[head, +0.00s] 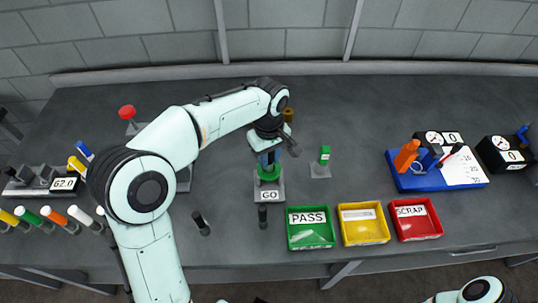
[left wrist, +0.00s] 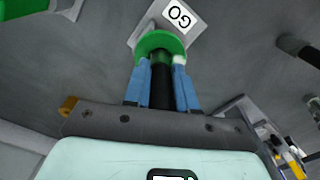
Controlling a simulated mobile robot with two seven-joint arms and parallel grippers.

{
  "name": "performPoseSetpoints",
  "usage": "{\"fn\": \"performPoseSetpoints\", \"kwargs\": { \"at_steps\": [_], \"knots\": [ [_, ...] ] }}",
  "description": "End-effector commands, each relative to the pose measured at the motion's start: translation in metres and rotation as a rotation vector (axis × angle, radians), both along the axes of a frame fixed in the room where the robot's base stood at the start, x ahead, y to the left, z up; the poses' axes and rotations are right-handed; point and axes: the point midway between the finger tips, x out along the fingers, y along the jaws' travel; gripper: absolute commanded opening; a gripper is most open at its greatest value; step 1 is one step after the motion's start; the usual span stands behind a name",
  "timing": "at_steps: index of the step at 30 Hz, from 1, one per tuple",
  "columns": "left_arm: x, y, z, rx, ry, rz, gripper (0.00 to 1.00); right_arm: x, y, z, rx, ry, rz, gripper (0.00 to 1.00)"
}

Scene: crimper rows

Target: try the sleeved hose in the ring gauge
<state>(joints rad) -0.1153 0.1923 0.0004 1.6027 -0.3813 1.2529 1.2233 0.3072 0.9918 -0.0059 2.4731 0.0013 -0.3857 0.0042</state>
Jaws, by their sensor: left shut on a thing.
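My left gripper (head: 268,160) points down at the green ring gauge (head: 268,180), which stands on a grey base marked GO. In the left wrist view its two blue fingers (left wrist: 160,68) are shut on a black hose (left wrist: 161,88). The hose's far end meets the green ring gauge (left wrist: 160,42). Whether the end is inside the ring or just over it, I cannot tell. A small white patch shows beside one fingertip; the sleeve itself is not clear. My right gripper is not in view.
In front stand two short dark posts (head: 263,217). To the right are a green PASS tray (head: 310,241), a yellow tray (head: 364,238) and a red SCRAP tray (head: 416,229).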

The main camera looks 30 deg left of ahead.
Motion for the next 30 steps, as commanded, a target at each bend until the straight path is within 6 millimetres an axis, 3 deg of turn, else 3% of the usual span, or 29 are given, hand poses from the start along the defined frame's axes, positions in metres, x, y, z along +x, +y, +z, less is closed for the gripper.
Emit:
{"fn": "performPoseSetpoints", "kwargs": {
  "at_steps": [30],
  "knots": [
    [0.000, 0.000, -0.016, 0.000, 0.000, 0.000, 0.00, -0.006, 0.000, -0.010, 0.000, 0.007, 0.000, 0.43]
  ]
}}
